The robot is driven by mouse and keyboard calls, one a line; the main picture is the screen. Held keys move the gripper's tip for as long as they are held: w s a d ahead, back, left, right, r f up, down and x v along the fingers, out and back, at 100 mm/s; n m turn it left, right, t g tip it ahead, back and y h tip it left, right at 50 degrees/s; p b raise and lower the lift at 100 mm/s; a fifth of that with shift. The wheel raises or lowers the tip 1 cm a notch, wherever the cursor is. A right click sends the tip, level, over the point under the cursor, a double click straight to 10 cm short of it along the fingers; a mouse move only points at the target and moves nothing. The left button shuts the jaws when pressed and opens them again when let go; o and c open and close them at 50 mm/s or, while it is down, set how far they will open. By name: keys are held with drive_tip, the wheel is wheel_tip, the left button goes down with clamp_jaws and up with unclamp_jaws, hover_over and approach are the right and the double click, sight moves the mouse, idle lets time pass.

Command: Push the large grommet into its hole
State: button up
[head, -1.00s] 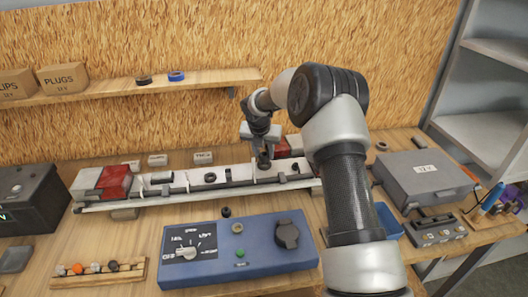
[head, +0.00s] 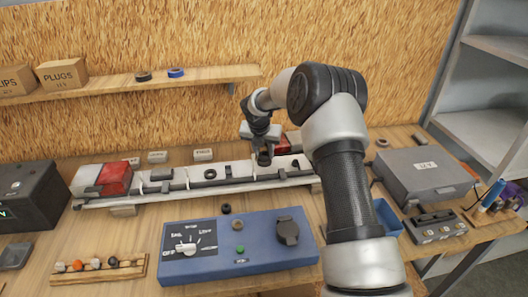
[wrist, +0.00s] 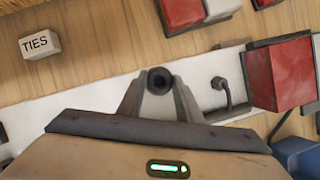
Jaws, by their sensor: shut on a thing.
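My gripper (head: 264,158) is over the right part of the long white trailer frame bar (head: 240,168). In the wrist view its fingers (wrist: 158,88) are shut on a black ring-shaped grommet (wrist: 157,76), which seems to be the large one. The grommet is in front of the white bar (wrist: 205,75). I cannot tell whether it touches the bar, and no hole shows under it. Another black ring (head: 210,174) is on the bar, left of my gripper. A dark grommet-like piece (head: 226,208) lies between the bar and the blue box.
Red lamps stand at the bar's ends, one at the left (head: 117,178). A blue switch box (head: 238,250) is in front. A rack of small plugs (head: 97,268) is front left. A grey case (head: 425,176) is at the right. A small "TIES" block (wrist: 40,45) lies behind the bar.

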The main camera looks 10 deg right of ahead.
drive_tip(key=shift+f, duration=0.45)
drive_tip(key=o, duration=1.2)
drive_tip(key=shift+o, duration=0.2)
drive_tip(key=shift+r, duration=0.15)
drive_tip(key=shift+r+p, duration=1.45)
drive_tip(key=shift+r, duration=1.95)
